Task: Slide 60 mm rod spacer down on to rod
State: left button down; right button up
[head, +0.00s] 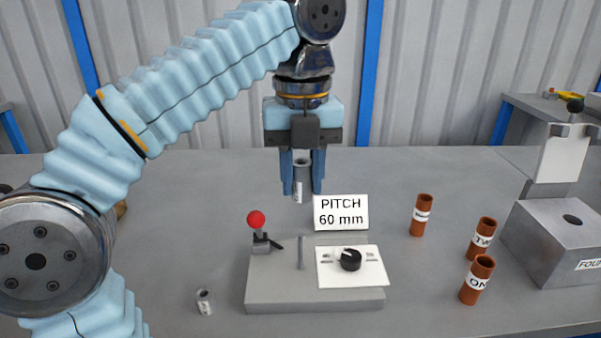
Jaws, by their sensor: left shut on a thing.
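My left gripper (303,188) points straight down and is shut on a grey tubular spacer (302,172), held upright between its fingers. The spacer has a small pale label that I cannot read. A thin upright rod (301,253) stands on a grey base block (315,297), below the held spacer, with a visible gap between them in the picture. A second short grey spacer (205,302) stands on the table to the left of the block. My right gripper is not in view.
The block carries a red-knobbed lever (256,220) and a white plate with a black dial (351,260). A "PITCH 60 mm" sign (341,212) stands behind. Several brown labelled tubes (421,215) stand right, beside a grey box (560,245).

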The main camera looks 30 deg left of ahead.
pick_arm(q)
jog(key=shift+f+b, duration=2.05)
jog(key=shift+f, duration=0.85)
jog(key=shift+s+p, duration=0.1)
jog(key=shift+p, duration=0.2)
jog(key=shift+r+p, duration=0.1)
jog(key=shift+p, duration=0.4)
jog(key=shift+f, duration=0.45)
